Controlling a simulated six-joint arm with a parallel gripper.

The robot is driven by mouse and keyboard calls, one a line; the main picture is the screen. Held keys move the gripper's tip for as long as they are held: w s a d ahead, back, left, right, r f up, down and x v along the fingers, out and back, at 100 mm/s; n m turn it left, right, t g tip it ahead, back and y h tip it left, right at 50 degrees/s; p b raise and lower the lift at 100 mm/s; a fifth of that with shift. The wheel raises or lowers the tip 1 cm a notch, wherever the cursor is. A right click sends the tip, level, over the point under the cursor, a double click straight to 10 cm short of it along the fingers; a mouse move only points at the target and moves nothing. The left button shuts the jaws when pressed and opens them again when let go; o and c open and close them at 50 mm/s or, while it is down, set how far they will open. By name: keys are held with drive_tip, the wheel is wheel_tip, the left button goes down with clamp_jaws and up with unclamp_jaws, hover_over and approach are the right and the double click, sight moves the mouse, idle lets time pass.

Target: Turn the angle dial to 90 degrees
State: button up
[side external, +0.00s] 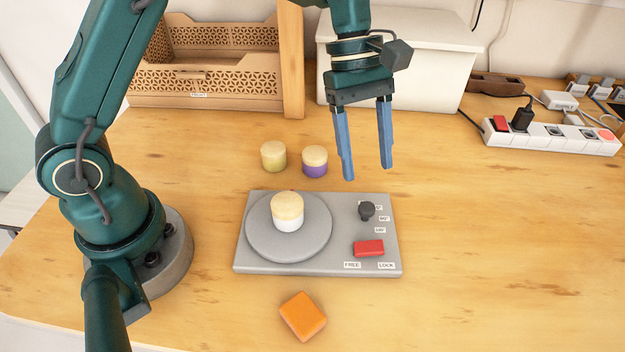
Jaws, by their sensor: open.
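The angle dial is a small dark knob (366,211) at the upper right of a grey panel (330,262). Small labels stand to its right; one reads 90° and the others are too small to read surely. A red block-shaped lever (369,248) lies below the dial, above labels FREE and LOCK, nearer LOCK in its right part. A round grey turntable (262,240) is on the panel's left, with a white-bottomed, cream-topped cylinder (288,211) on it. My gripper (368,173) is open and empty, pointing down above and behind the dial, apart from it.
A green-and-cream cylinder (273,157) and a purple-and-cream one (315,162) stand behind the panel. An orange block (303,316) lies in front. A brown crate (205,83), white box (430,65) and power strip (552,138) stand at the back. The table's right side is clear.

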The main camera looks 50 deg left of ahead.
sight(366, 205)
drive_tip(key=shift+s+d+f, duration=0.1)
drive_tip(key=shift+s+f, duration=0.05)
drive_tip(key=shift+f, duration=0.35)
drive_tip(key=shift+s+d+f, duration=0.1)
drive_tip(key=shift+f, duration=0.35)
drive_tip(key=shift+x, duration=2.25)
drive_tip(key=shift+a, duration=0.1)
drive_tip(key=shift+s, duration=0.1)
clamp_jaws()
